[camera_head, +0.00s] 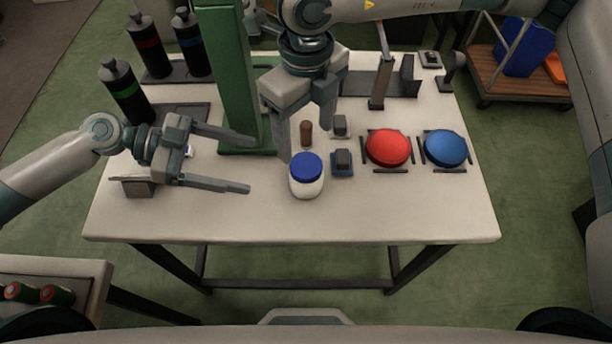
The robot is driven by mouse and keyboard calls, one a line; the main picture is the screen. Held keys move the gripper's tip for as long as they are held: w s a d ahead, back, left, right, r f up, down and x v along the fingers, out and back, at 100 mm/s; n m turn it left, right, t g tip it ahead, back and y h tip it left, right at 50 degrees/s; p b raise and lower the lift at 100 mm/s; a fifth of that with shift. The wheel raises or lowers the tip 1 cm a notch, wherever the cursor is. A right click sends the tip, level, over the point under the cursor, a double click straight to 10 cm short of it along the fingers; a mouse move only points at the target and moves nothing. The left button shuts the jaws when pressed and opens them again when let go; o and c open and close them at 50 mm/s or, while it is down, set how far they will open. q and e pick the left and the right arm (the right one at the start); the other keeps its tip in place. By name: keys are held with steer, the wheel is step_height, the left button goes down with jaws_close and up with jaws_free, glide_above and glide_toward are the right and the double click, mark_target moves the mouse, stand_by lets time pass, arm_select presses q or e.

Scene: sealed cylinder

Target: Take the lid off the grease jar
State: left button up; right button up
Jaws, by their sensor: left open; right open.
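The grease jar (307,189) is white and stands upright on the table, near the middle of its front half. Its blue lid (306,167) sits on top of it. My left gripper (250,165) is open and empty, its fingers pointing right toward the jar, with a gap between them and the jar. My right gripper (306,143) is open and points down, its fingers behind and above the jar. One finger is close to the lid's left side; I cannot tell whether it touches. Nothing shows between its fingers except a small brown cylinder standing behind.
A green column (228,80) stands left of the jar. Red (388,147) and blue (445,148) discs lie to the right. Small dark blocks (342,160) are just right of the jar. Black bottles (126,92) stand at back left. The table's front strip (400,215) is clear.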

mark_target(323, 181)
arm_select(q)
steer(key=x, duration=1.4)
steer(key=shift+d, duration=0.35)
jaws_close()
arm_select(e)
steer(key=m, duration=1.8)
